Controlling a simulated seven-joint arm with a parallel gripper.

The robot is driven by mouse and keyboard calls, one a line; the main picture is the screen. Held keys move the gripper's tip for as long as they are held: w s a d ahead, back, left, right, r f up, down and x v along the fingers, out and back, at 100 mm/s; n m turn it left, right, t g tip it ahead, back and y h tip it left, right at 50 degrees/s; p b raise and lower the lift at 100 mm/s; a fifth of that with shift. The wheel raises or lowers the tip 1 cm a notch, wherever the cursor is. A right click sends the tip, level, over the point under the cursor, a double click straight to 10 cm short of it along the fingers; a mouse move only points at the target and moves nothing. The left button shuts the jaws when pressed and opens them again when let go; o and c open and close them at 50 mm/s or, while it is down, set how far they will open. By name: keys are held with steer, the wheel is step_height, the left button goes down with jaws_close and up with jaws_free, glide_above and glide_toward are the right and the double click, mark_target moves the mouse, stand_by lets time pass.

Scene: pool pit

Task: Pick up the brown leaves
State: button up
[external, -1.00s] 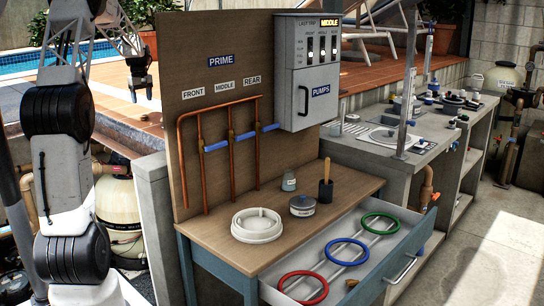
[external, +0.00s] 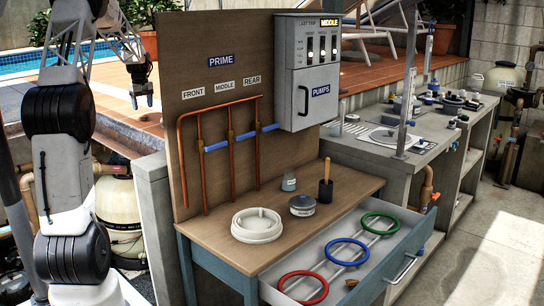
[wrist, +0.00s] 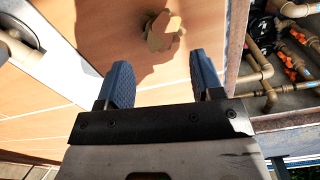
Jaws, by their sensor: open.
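The brown leaves (wrist: 160,38) lie in a small clump on the orange-brown tiled deck, at the top middle of the wrist view. My gripper (wrist: 163,75) is open, with its two blue fingers apart. The leaves are ahead of the fingertips, roughly in line with the gap, and nothing is between the fingers. In the external view my gripper (external: 143,98) hangs over the deck at the upper left, left of the wooden panel. The leaves are too small to make out surely there.
A pit with tan pipes and orange valves (wrist: 285,60) lies right of the deck edge in the wrist view. The wooden panel (external: 215,130) with copper pipes stands right of the gripper. The pool (external: 65,55) is behind. The deck around the leaves looks clear.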

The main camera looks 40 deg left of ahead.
mark_target(145, 118)
steer(key=shift+f, duration=2.4)
steer(key=c, duration=1)
